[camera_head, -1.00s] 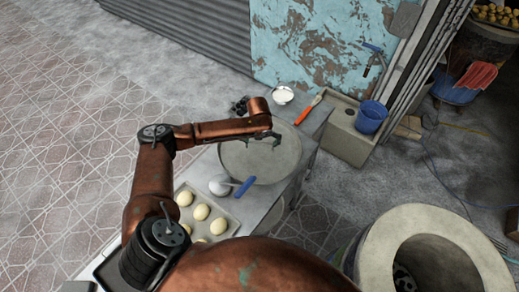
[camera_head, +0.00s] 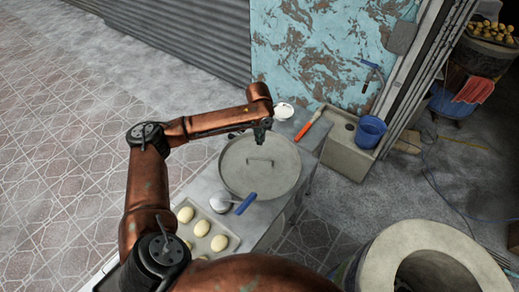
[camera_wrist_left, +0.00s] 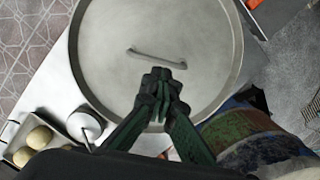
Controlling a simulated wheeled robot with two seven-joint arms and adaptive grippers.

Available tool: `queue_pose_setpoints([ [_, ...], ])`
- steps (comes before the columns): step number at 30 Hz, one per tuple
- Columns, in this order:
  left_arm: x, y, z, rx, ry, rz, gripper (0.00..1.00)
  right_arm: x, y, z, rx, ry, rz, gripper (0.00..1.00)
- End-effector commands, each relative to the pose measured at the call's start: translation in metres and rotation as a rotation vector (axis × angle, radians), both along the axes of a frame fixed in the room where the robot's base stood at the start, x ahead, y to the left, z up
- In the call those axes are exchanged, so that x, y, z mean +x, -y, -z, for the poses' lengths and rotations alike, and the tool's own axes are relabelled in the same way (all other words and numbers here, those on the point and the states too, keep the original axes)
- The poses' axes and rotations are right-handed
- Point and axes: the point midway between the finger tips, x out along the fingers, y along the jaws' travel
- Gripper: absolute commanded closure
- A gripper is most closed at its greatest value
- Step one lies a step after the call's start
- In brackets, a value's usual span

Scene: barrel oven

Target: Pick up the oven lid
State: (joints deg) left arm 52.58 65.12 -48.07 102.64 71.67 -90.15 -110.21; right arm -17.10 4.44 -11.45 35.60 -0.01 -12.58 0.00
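The oven lid (camera_head: 285,180) is a round grey metal disc with a bar handle (camera_head: 260,161) on top. It lies flat on the metal table, and it fills the upper middle of the left wrist view (camera_wrist_left: 110,70), where its handle (camera_wrist_left: 157,58) is bare. My left gripper (camera_head: 261,132) is over the lid's far side in the head view, apart from the handle. In the left wrist view its dark green fingers (camera_wrist_left: 160,82) meet at the tips, with nothing seen between them, just below the handle in the picture. My right gripper is not in view.
A tray of dough balls (camera_head: 201,226) and a blue-handled ladle (camera_head: 244,204) are near the lid's near-left side. A white bowl (camera_head: 283,111) and a red-handled tool (camera_head: 308,126) lie behind it. A round barrel oven (camera_head: 385,250) stands at the lower right.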

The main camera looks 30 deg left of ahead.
Motion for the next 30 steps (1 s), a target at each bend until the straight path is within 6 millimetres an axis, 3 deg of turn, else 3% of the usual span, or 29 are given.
queue_pose_setpoints([
  [7, 0.000, 0.000, -0.027, 0.000, 0.000, 0.000, 1.00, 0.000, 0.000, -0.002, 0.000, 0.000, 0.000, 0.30],
  [18, 0.000, 0.000, -0.032, 0.000, 0.002, 0.000, 1.00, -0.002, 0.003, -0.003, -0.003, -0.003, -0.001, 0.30],
  [30, 0.001, 0.000, -0.032, 0.000, 0.002, 0.000, 0.73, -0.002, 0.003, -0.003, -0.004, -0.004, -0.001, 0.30],
])
